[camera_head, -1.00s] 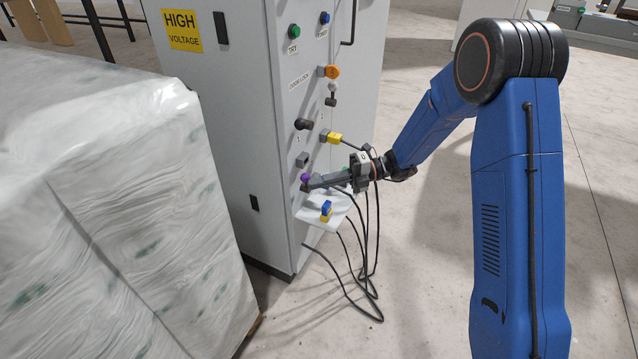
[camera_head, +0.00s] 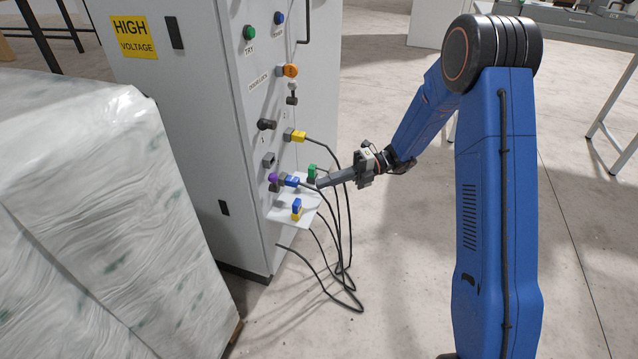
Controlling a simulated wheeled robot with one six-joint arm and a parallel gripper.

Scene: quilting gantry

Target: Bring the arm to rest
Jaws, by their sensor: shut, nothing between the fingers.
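My blue arm (camera_head: 495,190) stands at the right and is bent at its black elbow joint. Its forearm reaches down and left toward the grey cabinet. My gripper (camera_head: 322,184) is shut and empty. Its fingertips point left, a short way out from the cabinet face. They are close to a blue plug (camera_head: 292,181) and a green piece (camera_head: 312,172), and I cannot tell whether they touch the green piece.
The cabinet (camera_head: 190,110) carries a yellow plug (camera_head: 298,136), an orange knob (camera_head: 290,71) and a small shelf (camera_head: 284,215) with a blue-and-yellow piece (camera_head: 297,208). Black cables (camera_head: 345,270) hang below my gripper. Wrapped bales (camera_head: 80,210) stand left. Floor around my arm is clear.

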